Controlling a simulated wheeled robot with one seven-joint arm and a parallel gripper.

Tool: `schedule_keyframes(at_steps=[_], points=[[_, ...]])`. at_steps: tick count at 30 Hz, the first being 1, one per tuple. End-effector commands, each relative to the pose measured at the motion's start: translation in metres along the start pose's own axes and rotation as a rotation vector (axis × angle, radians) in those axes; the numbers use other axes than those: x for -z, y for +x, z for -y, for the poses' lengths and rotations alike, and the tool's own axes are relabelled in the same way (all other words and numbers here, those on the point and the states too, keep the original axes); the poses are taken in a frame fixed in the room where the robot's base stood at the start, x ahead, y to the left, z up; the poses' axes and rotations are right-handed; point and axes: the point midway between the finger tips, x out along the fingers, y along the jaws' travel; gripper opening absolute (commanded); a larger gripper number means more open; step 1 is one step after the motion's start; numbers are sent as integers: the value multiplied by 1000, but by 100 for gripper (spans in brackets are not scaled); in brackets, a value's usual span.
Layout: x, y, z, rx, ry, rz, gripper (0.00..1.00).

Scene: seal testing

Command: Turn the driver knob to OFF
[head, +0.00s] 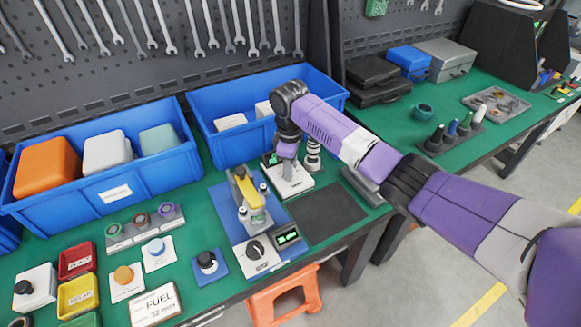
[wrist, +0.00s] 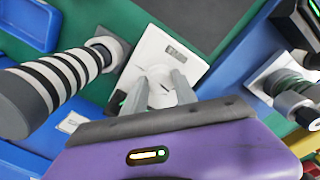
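My gripper (wrist: 162,76) points down at a white box (wrist: 150,45) with a small grey label or display. A pale round knob (wrist: 160,97) on this box lies between my two fingers, which stand apart on either side of it. I cannot see clearly whether they touch it. In the head view my gripper (head: 286,160) is over the same white box (head: 297,183), and hides most of the knob. No OFF marking is readable.
A striped black-and-white cylinder (wrist: 45,88) stands close beside the white box; it shows as a coil-like post (head: 313,153) in the head view. A yellow-handled press (head: 247,188) is to the left. Blue bins (head: 205,105) stand behind. A dark mat (head: 330,212) lies clear to the right.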

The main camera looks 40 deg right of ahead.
Motion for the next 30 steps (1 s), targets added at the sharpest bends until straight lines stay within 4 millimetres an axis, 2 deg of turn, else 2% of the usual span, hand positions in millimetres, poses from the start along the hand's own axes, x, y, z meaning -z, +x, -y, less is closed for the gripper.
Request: schedule_keyframes(at_steps=[1, 4, 17, 30], points=[[0, 0, 0, 0, 0, 0, 20], [0, 0, 0, 0, 0, 0, 0], [1, -3, 1, 2, 86, 3, 0], [2, -3, 2, 2, 419, 19, 0]])
